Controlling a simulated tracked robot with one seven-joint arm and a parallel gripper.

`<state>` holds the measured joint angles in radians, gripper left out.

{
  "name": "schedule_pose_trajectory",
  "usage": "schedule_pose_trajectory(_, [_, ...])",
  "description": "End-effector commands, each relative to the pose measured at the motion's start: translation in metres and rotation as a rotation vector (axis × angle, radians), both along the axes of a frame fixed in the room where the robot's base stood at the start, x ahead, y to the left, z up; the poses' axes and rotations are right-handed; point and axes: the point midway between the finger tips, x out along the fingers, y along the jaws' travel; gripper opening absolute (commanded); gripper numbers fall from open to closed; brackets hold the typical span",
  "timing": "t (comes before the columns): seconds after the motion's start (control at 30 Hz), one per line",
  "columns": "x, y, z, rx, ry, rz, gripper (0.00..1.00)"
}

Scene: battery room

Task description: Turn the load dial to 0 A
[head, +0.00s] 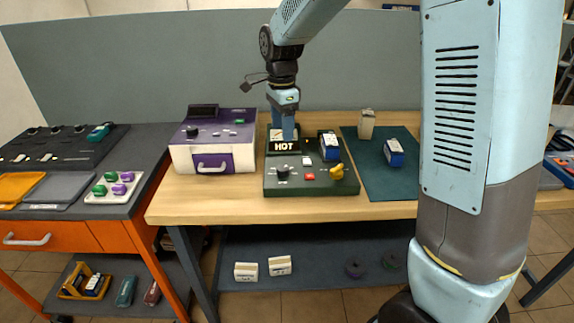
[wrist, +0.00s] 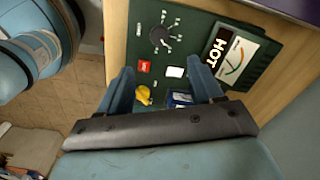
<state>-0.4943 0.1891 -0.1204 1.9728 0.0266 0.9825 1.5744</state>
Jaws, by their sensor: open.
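The load dial (head: 283,173) is a round black knob at the front left of the dark green tester (head: 310,188) on the wooden bench. In the wrist view the dial (wrist: 159,36) sits amid small white markings, too small to read. My gripper (head: 284,132) points down above the back left of the tester, by the meter with the HOT sign (head: 284,146). In the wrist view my gripper (wrist: 161,66) is open and empty, with the dial beyond its fingertips. It appears apart from the dial.
The tester also bears a red button (wrist: 145,67), a white button (wrist: 175,72), a yellow lever (head: 337,171) and a blue battery (head: 329,148). A purple and white unit (head: 212,150) stands left; a green mat (head: 378,175) with two batteries lies right.

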Motion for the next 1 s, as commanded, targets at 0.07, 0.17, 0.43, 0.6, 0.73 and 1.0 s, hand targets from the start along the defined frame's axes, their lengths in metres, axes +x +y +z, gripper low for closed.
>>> schedule_pose_trajectory(0.07, [0.000, 0.000, -0.009, 0.000, 0.001, 0.000, 0.65])
schedule_pose_trajectory(0.17, [-0.001, -0.001, -0.025, -0.001, 0.002, 0.001, 0.65])
schedule_pose_trajectory(0.43, [-0.001, -0.001, -0.072, 0.000, 0.003, 0.001, 0.65])
schedule_pose_trajectory(0.6, [-0.001, -0.001, -0.100, -0.001, 0.002, 0.001, 0.65])
schedule_pose_trajectory(0.73, [-0.001, -0.001, -0.117, -0.001, 0.002, 0.001, 0.65])
schedule_pose_trajectory(1.0, [0.000, -0.001, -0.131, 0.000, -0.001, 0.002, 0.65])
